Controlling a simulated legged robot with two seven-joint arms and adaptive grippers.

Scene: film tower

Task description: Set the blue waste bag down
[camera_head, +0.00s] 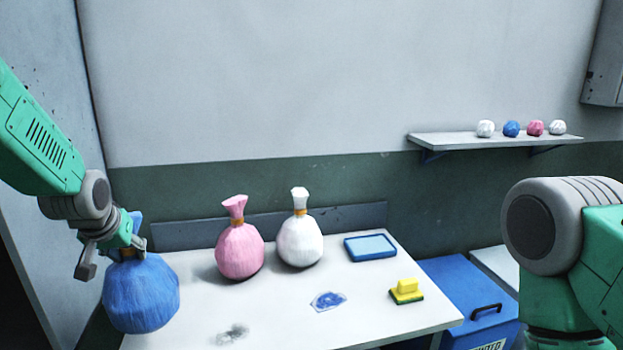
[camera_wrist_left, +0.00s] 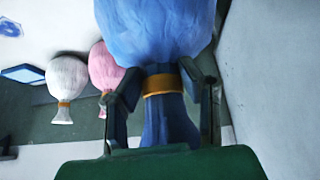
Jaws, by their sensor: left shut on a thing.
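The blue waste bag (camera_head: 141,293) hangs from my left gripper (camera_head: 117,253) at the left end of the table (camera_head: 290,315). My left gripper is shut on the bag's neck, near its orange tie. In the left wrist view the blue bag (camera_wrist_left: 158,30) fills the top middle, with its orange band (camera_wrist_left: 162,85) between the two fingers. I cannot tell whether the bag's bottom touches the table. My right arm shows at the right edge of the head view, but its gripper is out of view.
A pink bag (camera_head: 240,250) and a white bag (camera_head: 300,240) stand at the table's back. A blue bin (camera_head: 470,290) stands beside the table. The table's front middle is clear except a grey smudge.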

